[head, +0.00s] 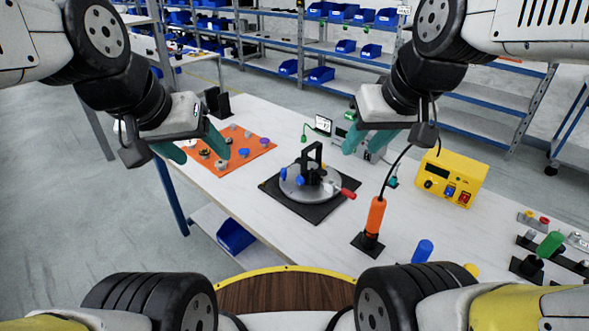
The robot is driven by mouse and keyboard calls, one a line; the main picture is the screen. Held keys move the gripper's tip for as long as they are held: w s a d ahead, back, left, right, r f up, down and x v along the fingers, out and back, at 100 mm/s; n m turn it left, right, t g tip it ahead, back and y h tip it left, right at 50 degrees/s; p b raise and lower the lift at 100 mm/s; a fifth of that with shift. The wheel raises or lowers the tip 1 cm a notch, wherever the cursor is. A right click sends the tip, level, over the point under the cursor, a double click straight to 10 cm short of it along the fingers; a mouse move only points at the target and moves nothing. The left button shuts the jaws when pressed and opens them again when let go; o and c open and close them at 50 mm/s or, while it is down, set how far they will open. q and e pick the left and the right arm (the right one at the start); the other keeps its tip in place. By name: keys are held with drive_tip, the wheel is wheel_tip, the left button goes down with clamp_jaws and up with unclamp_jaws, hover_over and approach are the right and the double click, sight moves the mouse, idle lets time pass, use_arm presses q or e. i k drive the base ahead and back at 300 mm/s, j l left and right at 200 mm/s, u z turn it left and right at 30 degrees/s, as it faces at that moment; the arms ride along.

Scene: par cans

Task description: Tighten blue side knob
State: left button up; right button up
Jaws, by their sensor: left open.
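A round grey metal turntable (312,194) sits on a black square mat (322,214) near the middle of the white table. A black upright bracket (314,158) stands on it, and a red handle (347,193) sticks out to the right. Small blue knobs show at its left side (284,174) and front (300,181); how tight they are cannot be told. My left gripper (199,150) is open and empty, above the orange mat, left of the turntable. My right gripper (371,150) has its teal fingers apart with nothing between them, to the right of and behind the turntable.
The orange mat (261,151) holds several small parts. An orange-handled tool (374,216) stands in a black holder, with a yellow power box (450,178) behind it. A blue knob-like part (423,250) stands at the front right.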

sight(299, 179)
drive_tip(key=z, duration=0.95)
drive_tip(key=j+z, duration=0.25)
drive_tip(key=z, duration=0.2)
drive_tip(key=j+z, duration=0.25)
drive_tip(key=z, duration=0.15)
drive_tip(key=j+z, duration=0.25)
drive_tip(key=k+j+z, duration=0.15)
drive_tip(key=j+z, duration=0.15)
drive_tip(key=j, duration=0.15)
drive_tip(key=k+j+z, duration=0.1)
drive_tip(key=j+z, duration=0.15)
drive_tip(key=k+j+z, duration=0.1)
drive_tip(key=j, duration=0.35)
drive_tip(key=k+j+z, duration=0.1)
drive_tip(key=k+j, duration=0.2)
drive_tip(key=k+j+z, duration=0.1)
drive_tip(key=k+j, duration=0.15)
drive_tip(key=j, duration=0.25)
drive_tip(key=k+j+z, duration=0.1)
drive_tip(key=k+j, duration=0.15)
drive_tip(key=j, duration=0.15)
drive_tip(key=k+j, duration=0.25)
drive_tip(key=j, duration=0.15)
drive_tip(key=k+j, duration=0.3)
drive_tip(key=j, duration=0.1)
